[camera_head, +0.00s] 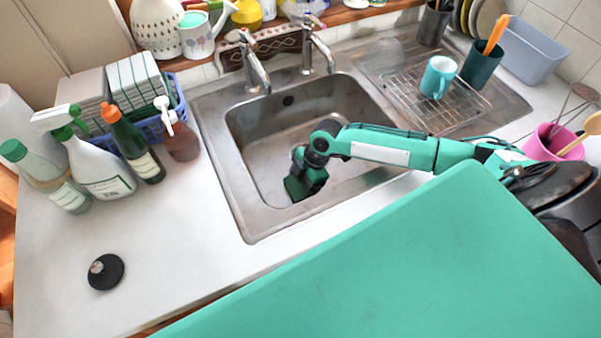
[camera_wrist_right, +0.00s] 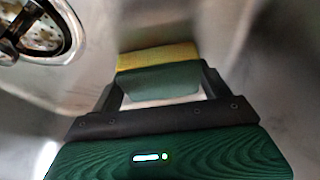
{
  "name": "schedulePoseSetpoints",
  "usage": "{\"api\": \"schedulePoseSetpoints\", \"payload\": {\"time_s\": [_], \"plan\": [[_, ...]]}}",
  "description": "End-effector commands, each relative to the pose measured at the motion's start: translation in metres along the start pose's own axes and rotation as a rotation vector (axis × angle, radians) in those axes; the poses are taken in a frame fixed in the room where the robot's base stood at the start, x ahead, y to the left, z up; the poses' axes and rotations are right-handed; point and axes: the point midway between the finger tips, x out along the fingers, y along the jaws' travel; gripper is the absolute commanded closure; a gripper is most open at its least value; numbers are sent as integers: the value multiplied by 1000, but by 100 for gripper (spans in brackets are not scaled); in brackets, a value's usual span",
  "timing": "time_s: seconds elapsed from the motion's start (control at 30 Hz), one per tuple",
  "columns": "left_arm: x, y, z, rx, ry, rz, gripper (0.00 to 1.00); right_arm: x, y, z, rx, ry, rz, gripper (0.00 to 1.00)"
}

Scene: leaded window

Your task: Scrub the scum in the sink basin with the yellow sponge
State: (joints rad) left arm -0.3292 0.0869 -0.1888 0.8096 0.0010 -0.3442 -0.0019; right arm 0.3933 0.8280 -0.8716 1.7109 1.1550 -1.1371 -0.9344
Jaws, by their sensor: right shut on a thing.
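The steel sink basin (camera_head: 262,130) is set into the white worktop. My right gripper (camera_head: 303,185) reaches down into the basin, near its left front part. In the right wrist view my right gripper (camera_wrist_right: 160,92) is shut on the sponge (camera_wrist_right: 157,60), which has a yellow layer and a dark green layer. The sponge is hidden in the head view. A round metal drain (camera_wrist_right: 38,30) with brownish speckles shows at the upper left of the wrist view. I cannot tell whether the speckles are scum. My left gripper is not in view.
Two taps (camera_head: 255,68) stand behind the basin. A wire rack (camera_head: 425,92) with a teal mug (camera_head: 438,76) is on the right. Bottles (camera_head: 130,145) and a blue basket (camera_head: 152,128) stand on the left. A black plug (camera_head: 105,271) lies on the bare worktop.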

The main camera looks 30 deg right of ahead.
Motion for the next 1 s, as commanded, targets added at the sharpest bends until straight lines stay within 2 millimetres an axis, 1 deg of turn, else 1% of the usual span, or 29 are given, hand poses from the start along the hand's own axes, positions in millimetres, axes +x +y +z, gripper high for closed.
{"api": "schedulePoseSetpoints", "payload": {"time_s": [0.1,0.27,0.47,0.77,0.87,1.0], "plan": [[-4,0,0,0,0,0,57,1,0,-9,-1,2,-1,39],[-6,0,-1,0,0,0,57,4,0,-16,-1,2,0,39],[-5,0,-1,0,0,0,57,4,0,-11,0,0,0,39],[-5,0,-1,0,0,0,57,0,0,5,-1,0,1,39],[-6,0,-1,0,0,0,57,0,0,5,-1,1,0,39],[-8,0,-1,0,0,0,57,1,0,-2,-1,2,-1,39]]}}
